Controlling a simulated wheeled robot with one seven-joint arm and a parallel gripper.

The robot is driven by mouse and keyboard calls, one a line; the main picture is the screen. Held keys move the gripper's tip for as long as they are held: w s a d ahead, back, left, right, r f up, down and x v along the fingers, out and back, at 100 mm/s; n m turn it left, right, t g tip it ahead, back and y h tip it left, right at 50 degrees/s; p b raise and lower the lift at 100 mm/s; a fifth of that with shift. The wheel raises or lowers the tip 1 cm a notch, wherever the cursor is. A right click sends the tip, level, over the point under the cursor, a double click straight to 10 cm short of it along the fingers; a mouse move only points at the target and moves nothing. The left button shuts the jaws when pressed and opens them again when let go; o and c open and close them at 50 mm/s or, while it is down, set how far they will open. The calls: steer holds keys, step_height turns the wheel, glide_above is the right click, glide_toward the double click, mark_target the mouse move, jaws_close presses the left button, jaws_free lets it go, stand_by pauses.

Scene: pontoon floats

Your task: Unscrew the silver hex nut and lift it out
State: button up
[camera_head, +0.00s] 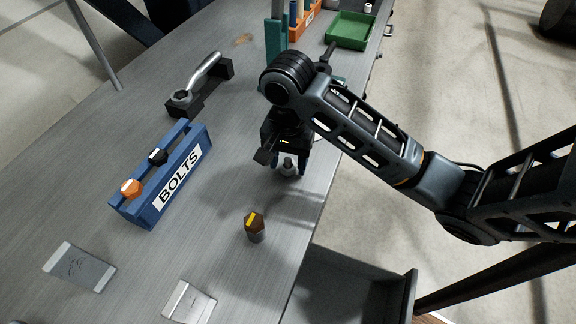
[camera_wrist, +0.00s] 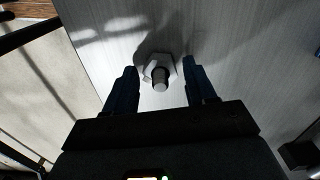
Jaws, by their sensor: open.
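The silver hex nut (camera_wrist: 158,66) sits around an upright grey stud (camera_wrist: 160,77) that rises from the worktable. In the head view the nut (camera_head: 288,163) shows small beneath my gripper (camera_head: 288,171) and is partly hidden by it. My gripper points down and is open. In the wrist view its two dark blue fingers stand on the left and right of the nut, with a gap on each side. The nut is near the fingertips and nothing is held.
A blue box labelled BOLTS (camera_head: 146,208) stands to the left, with orange and black hex pieces. A brown hex piece with a yellow stripe (camera_head: 255,222) stands nearer the front. A wrench (camera_head: 203,77) rests on a dark holder behind. A green tray (camera_head: 350,30) is at the back.

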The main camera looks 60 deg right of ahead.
steer(key=m, duration=0.9)
steer(key=shift+m, duration=0.3)
steer(key=c, duration=0.9)
steer(key=n, duration=1.1)
steer(key=shift+n, duration=0.6)
